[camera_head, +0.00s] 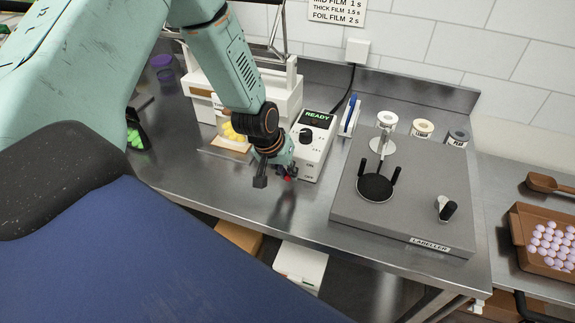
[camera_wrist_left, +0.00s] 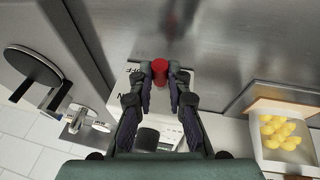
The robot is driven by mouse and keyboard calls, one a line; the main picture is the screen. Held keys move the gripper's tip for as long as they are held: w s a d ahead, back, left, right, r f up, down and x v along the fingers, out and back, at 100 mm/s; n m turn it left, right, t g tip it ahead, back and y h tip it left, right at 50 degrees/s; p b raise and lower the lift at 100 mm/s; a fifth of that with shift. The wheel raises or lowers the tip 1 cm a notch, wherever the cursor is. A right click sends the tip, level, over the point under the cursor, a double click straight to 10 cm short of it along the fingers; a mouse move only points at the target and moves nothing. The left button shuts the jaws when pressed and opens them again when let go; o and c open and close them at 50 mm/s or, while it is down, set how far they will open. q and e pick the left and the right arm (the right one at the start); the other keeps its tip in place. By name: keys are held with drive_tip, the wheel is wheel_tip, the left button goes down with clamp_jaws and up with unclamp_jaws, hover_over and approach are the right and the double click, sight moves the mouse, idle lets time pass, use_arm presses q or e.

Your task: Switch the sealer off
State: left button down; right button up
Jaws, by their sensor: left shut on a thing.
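The sealer's control box (camera_head: 315,150) stands on the steel counter. It has a lit display reading READY (camera_head: 317,116) and a dark knob (camera_head: 305,136). My left gripper (camera_head: 275,180) is at the front end of the box, pointing down. In the left wrist view its two fingertips close on a red switch knob (camera_wrist_left: 160,66) at the edge of the box. Lettering ending in FF shows beside the red knob, partly hidden by a finger. Which position the switch is in I cannot tell. The white sealer (camera_head: 285,92) stands behind my left arm.
A grey labeller (camera_head: 420,205) with rolls at its back stands right of the box. A blue marker in a holder (camera_head: 350,112) stands behind. The counter front is clear.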

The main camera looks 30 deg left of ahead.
use_arm(q)
drive_tip(key=shift+s+f+t+p, duration=0.15)
drive_tip(key=shift+t+p, duration=0.45)
drive_tip(key=shift+p, duration=0.2)
drive_tip(key=shift+f+t, duration=0.25)
drive_tip(key=shift+t, duration=0.25)
drive_tip(key=shift+s+f+y, duration=0.1)
drive_tip(key=shift+f+y, duration=0.1)
drive_tip(key=shift+y, duration=0.1)
drive_tip(key=shift+s+d+f+t+b, duration=0.1)
drive_tip(key=shift+f+t+b, duration=0.4)
drive_tip(key=shift+t+b, duration=0.45)
drive_tip(key=shift+f+m+t+y+b, duration=0.3)
drive_tip(key=shift+m+t+b, duration=0.1)
drive_tip(key=shift+t+b, duration=0.65)
drive_tip(key=c, duration=1.3)
unclamp_jaws()
